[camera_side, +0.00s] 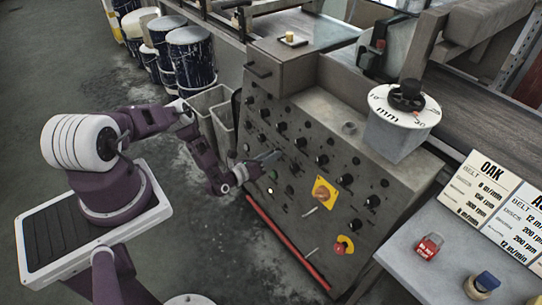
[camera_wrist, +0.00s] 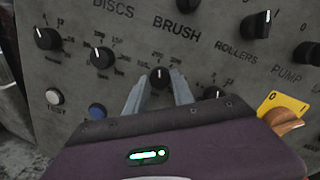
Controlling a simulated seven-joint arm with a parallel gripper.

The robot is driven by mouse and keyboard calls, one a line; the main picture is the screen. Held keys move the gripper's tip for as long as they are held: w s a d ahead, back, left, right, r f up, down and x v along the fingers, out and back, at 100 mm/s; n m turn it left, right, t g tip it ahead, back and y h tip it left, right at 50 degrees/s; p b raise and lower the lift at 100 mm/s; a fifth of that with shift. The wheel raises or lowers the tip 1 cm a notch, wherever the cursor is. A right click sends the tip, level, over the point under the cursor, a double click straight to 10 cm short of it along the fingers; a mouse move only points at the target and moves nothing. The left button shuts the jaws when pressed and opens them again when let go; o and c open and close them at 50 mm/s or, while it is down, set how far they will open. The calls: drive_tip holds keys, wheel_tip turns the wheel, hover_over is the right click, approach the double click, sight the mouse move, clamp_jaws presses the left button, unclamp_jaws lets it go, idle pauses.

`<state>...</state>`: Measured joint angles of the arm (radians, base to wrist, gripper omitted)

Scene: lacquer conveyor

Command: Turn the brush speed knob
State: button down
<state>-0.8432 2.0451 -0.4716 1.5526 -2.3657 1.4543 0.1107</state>
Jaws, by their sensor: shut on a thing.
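A dark round knob (camera_wrist: 159,77) with a white pointer mark sits below the BRUSH label on the grey control panel (camera_side: 330,125). Its pointer is roughly upward, and a printed number scale arcs above it. My gripper (camera_wrist: 157,82) has its two grey fingers on either side of this knob and is shut on it. The lower part of the knob is partly hidden by my fingers and purple gripper body. In the side view my gripper (camera_side: 272,156) reaches the panel from the left, and the knob is not clearly seen there.
Neighbouring knobs (camera_wrist: 103,57) and (camera_wrist: 213,93) stand close on both sides. A yellow plate with an orange switch (camera_wrist: 285,118) is at right. A white button (camera_wrist: 54,97) and a blue button (camera_wrist: 97,111) are at lower left. Paint drums (camera_side: 190,55) stand behind.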

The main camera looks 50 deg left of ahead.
drive_tip(key=shift+a+f+m+t+h, duration=0.1)
drive_tip(key=shift+m+t+h, duration=0.25)
drive_tip(key=shift+m, duration=4.15)
drive_tip(key=shift+h, duration=0.25)
drive_tip(key=c, duration=1.1)
unclamp_jaws()
drive_tip(key=s, duration=0.7)
drive_tip(key=shift+r, duration=0.25)
